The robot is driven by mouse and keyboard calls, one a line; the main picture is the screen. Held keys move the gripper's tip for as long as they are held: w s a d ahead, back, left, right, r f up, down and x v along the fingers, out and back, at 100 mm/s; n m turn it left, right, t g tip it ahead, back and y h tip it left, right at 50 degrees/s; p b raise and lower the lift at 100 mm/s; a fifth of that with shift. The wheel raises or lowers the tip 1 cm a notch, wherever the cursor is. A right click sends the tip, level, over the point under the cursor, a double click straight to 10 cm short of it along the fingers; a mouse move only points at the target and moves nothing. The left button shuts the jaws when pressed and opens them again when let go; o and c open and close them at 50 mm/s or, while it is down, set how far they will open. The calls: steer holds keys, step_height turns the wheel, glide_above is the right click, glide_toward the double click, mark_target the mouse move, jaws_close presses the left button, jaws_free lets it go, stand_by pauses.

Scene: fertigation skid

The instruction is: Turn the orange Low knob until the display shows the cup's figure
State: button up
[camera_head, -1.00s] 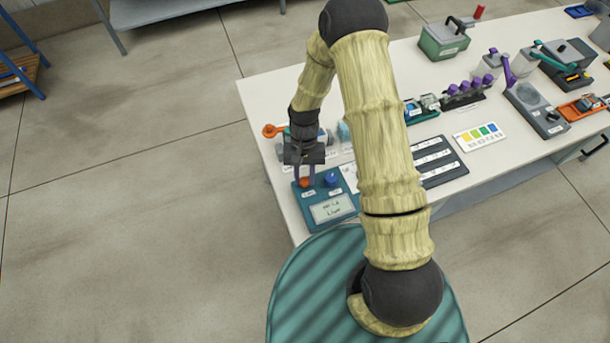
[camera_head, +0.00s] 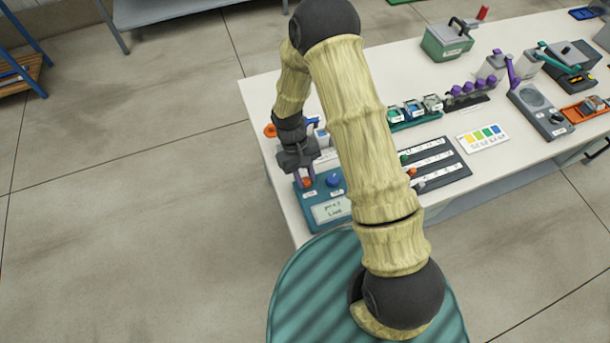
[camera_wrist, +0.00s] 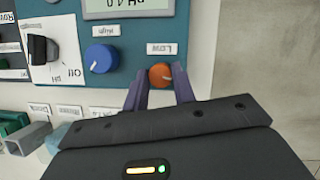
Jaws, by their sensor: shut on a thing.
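The orange Low knob (camera_wrist: 161,75) sits on the teal meter panel (camera_head: 296,212); it also shows in the head view (camera_head: 307,184). My gripper (camera_wrist: 160,82) has its two purple fingers on either side of the knob, shut on it. It also shows in the head view (camera_head: 304,179), pointing down at the panel. The display (camera_head: 332,209) has a pH line with "Live" under it; the wrist view cuts it off at the top (camera_wrist: 130,7), where its upside-down figure looks like pH 4.0. I cannot make out the cup's figure.
A blue High knob (camera_wrist: 101,59) stands beside the orange one, and a black switch on a white plate (camera_wrist: 45,50) is further left. A dark board with white strips (camera_head: 440,165) and a colour chart (camera_head: 482,137) lie to the right on the white table.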

steer(key=shift+w, duration=0.1)
steer(key=o, duration=1)
steer(key=b+v, duration=0.2)
steer(key=v, duration=1.5)
steer(key=shift+r, duration=0.25)
steer(key=s+d+r+m+t+y, duration=0.1)
steer(key=s+d+r+m+t, duration=0.1)
steer(key=s+d, duration=0.4)
steer(key=s+d+r+m+t+y, duration=0.1)
steer(key=s+d+r+m+t, duration=0.2)
steer(key=s+d, duration=0.3)
steer(key=d+t, duration=0.1)
steer(key=d, duration=0.2)
steer(key=shift+s+r+m+t, duration=0.2)
steer(key=shift+s+m+t, duration=0.1)
steer(key=shift+s+m, duration=0.1)
